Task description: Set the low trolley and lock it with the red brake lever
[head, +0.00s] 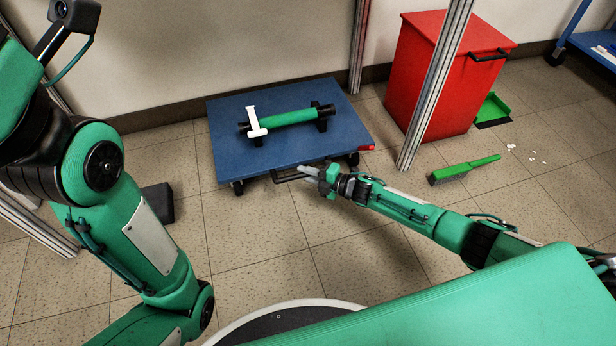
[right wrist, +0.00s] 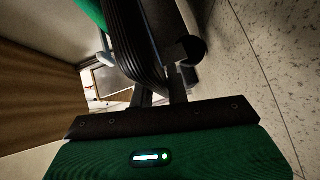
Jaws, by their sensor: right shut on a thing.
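The low trolley (head: 225,165) is a flat blue platform on dark casters, standing on the tiled floor in the head view. A dark handle bar (head: 284,179) sticks out from its near edge. My right gripper (head: 314,172) is at this handle and shut on it. The red brake lever (head: 367,148) shows at the trolley's near right corner, right of the gripper and apart from it. In the right wrist view, the fingers (right wrist: 162,95) reach to a dark ribbed edge; the grip itself is hard to see. My left arm shows at the left, but its gripper is out of view.
A green roll (head: 290,117) lies on dark supports on the trolley, with a white piece (head: 256,122) across its left end. A red bin (head: 435,85) and a metal post (head: 432,90) stand right of the trolley. A green brush (head: 465,168) lies on the floor. Near floor is mostly clear.

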